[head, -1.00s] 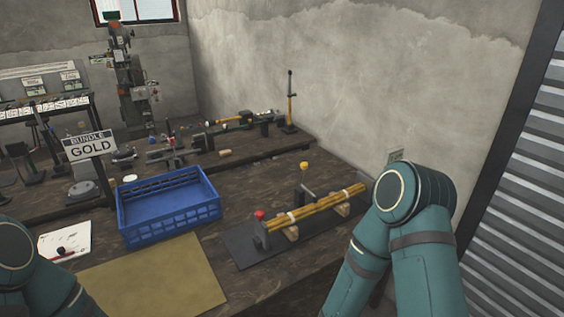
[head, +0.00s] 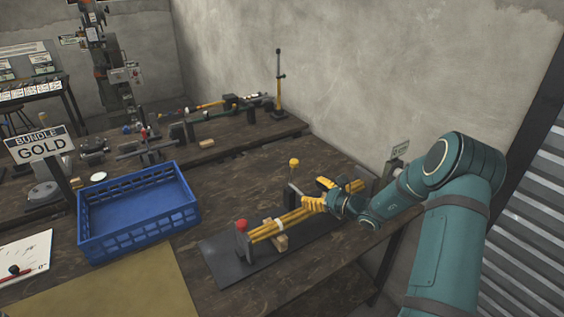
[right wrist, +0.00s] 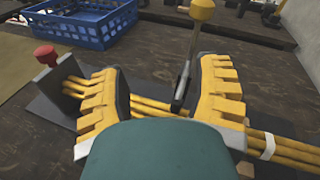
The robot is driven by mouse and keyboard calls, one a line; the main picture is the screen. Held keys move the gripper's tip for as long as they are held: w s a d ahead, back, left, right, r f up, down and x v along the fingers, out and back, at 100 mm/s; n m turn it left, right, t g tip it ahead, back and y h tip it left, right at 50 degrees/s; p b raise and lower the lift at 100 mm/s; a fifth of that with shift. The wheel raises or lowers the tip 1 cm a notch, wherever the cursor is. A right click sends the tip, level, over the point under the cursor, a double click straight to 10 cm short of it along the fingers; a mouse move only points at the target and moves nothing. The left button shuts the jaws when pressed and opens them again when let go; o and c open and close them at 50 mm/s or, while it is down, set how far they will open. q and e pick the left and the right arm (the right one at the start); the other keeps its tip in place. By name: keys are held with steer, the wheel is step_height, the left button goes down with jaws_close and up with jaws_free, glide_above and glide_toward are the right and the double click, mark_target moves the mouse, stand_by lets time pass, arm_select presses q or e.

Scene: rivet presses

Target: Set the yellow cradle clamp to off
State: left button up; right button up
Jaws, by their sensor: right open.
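The yellow-knobbed clamp lever (head: 294,163) stands nearly upright at the cradle, beside a bundle of yellow rods (head: 275,227). My right gripper (head: 317,193) is open, with its yellow fingers over the rods and just right of the lever. In the right wrist view, the lever's shaft (right wrist: 187,62) shows between the spread fingers of the gripper (right wrist: 160,90), nearer the right finger. Its yellow knob (right wrist: 202,10) is at the top edge. I cannot tell whether a finger touches it. The lever's base is partly hidden. My left gripper is out of view.
A red knob (head: 241,225) tops the cradle's near end post. A blue crate (head: 138,243) stands to the left, by the "BUNDLE GOLD" sign (head: 40,145). Bare tabletop lies between crate and cradle. A wall rises behind the bench.

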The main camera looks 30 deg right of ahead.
mark_target(291, 161)
steer(key=w+d+r+m+t+h, duration=0.1)
steer(key=w+d+r+t, duration=0.1)
steer(key=d+r, duration=0.15)
steer(key=x, duration=1.2)
steer(key=shift+w+f+b, duration=0.3)
steer(key=shift+f, duration=0.05)
jaws_close()
steer(key=shift+w+f, duration=0.1)
steer(key=shift+f, duration=0.05)
steer(key=shift+d, duration=0.1)
